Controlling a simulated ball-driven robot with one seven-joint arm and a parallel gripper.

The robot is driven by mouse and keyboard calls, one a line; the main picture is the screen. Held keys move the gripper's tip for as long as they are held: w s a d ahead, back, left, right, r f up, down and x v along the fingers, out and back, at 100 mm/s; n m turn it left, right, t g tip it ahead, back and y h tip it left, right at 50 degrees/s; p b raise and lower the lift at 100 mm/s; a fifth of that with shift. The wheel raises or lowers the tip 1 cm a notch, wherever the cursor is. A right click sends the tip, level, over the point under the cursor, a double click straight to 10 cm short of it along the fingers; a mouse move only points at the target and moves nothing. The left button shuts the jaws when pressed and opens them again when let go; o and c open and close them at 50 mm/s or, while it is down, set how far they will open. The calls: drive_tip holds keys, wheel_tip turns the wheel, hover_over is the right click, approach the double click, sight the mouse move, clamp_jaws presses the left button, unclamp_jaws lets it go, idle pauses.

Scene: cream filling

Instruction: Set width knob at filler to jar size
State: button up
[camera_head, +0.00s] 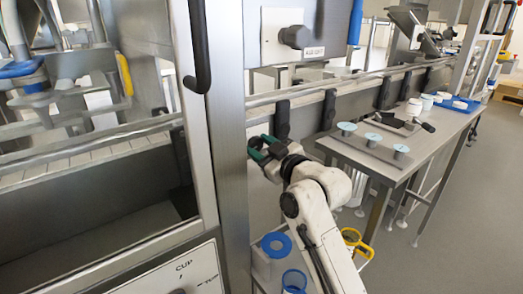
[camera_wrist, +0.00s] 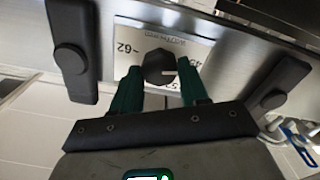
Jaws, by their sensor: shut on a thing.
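In the wrist view, a dark faceted width knob (camera_wrist: 158,68) sits on a metal rail in front of a white label plate (camera_wrist: 130,38). The plate's lettering looks upside down, with size numbers around the knob, some partly covered. A pale pointer mark on the knob faces right in this view. My gripper (camera_wrist: 160,78) has its green fingers on both sides of the knob and is shut on it. In the head view, my gripper (camera_head: 262,150) is at the guide rail beside the steel post; the knob is hidden there.
Black rail clamps flank the knob, such as this left one (camera_wrist: 70,55). A steel post (camera_head: 225,130) stands close left of my arm. A grey side table (camera_head: 425,145) holds blue-topped pieces. A blue-ringed jar (camera_head: 276,245) and yellow-rimmed container (camera_head: 356,240) stand below my arm.

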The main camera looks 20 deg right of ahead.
drive_tip(key=shift+f, duration=0.2)
drive_tip(key=o, duration=1)
drive_tip(key=shift+r, duration=0.15)
drive_tip(key=shift+o, duration=0.2)
drive_tip(key=p+v, duration=0.1)
drive_tip(key=v, duration=0.9)
drive_tip(key=shift+s, duration=0.35)
drive_tip(key=shift+d, duration=0.1)
